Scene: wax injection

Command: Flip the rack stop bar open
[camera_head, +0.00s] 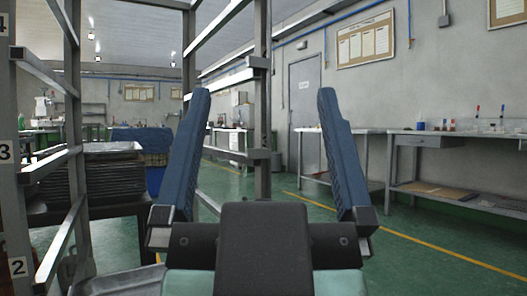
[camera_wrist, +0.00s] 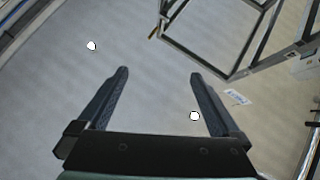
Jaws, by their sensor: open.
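My gripper (camera_head: 264,92) is raised in the middle of the head view, its two blue fingers spread wide with nothing between them. A grey metal rack (camera_head: 75,150) with shelf rails stands at the left, with number labels on its near post. An upright post of the frame (camera_head: 262,110) shows between the fingers, farther off. I cannot tell which bar is the stop bar. In the wrist view my gripper (camera_wrist: 159,73) is open and empty, and the rack frame (camera_wrist: 235,70) is at the upper right, apart from the fingers.
A dark stack of trays (camera_head: 112,172) stands beyond the rack. Work tables (camera_head: 415,190) line the wall at the right. The green floor (camera_head: 400,262) at the front right is clear. The wrist view shows mostly the pale ceiling (camera_wrist: 60,100) with round lamps.

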